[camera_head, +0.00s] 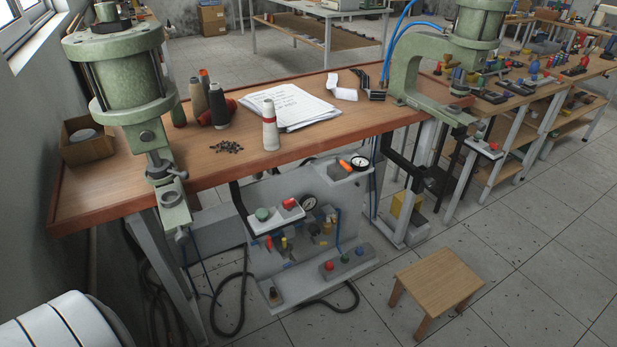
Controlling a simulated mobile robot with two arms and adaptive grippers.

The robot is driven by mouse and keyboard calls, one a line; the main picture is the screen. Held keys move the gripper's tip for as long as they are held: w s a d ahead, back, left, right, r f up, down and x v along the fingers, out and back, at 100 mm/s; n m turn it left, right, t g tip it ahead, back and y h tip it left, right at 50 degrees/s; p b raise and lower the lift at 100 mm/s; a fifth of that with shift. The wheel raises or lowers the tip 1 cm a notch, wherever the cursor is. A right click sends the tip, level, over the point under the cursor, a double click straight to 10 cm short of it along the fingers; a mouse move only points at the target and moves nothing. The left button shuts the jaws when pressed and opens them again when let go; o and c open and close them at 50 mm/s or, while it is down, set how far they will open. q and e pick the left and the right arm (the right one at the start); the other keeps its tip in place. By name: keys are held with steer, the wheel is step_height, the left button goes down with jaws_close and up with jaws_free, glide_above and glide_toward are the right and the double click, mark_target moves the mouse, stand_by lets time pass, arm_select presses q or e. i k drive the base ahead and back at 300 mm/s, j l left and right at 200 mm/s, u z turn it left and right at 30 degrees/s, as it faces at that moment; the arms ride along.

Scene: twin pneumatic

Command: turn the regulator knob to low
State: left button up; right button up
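Two pressure gauges show under the wooden bench. One gauge (360,163) sits on a small white shelf beside an orange-tipped part (345,165). The other gauge (309,202) is lower, next to a white box with a green knob (262,214) and a red knob (289,203). Small brass and yellow fittings (325,228) sit on the grey panel below it. I cannot tell which part is the regulator knob, nor its setting. Neither of my grippers is in view.
A wooden stool (438,277) stands at the front right. Hoses (238,300) trail on the floor.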

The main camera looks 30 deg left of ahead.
mark_target(315, 230)
steer(key=u, duration=1.15)
